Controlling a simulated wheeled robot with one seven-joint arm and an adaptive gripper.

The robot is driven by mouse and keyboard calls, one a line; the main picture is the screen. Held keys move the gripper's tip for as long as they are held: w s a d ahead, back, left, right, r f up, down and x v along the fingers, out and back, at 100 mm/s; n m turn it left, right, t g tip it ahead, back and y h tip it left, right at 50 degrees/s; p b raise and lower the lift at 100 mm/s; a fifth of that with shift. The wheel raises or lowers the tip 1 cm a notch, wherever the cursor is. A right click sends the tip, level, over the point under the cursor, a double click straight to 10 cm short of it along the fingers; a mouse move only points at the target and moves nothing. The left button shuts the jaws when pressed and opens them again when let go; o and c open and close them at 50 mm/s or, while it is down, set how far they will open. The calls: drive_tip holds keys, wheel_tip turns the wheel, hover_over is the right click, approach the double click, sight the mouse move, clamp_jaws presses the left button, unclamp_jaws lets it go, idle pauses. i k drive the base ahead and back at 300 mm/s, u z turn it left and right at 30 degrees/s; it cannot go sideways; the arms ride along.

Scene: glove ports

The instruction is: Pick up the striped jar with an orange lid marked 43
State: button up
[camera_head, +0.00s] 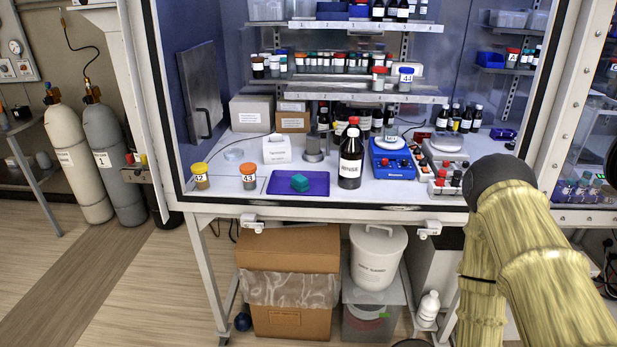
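The jar marked 43 (248,177) stands upright on the white worktop inside the cabinet. It has an orange lid and a white label with the number; stripes are too small to make out. A similar jar marked 42 (200,176) with a yellow lid stands to its left. My arm, in a yellowish sleeve with a dark rounded end, reaches in from the lower right, well to the right of the jar. My gripper's fingers do not show.
Shelves hold many bottles above. The cabinet's white frame post (160,100) stands at the left.

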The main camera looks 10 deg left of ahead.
sight(248, 170)
drive_tip(key=z, duration=0.75)
drive_tip(key=i, duration=0.7)
drive_tip(key=u, duration=2.5)
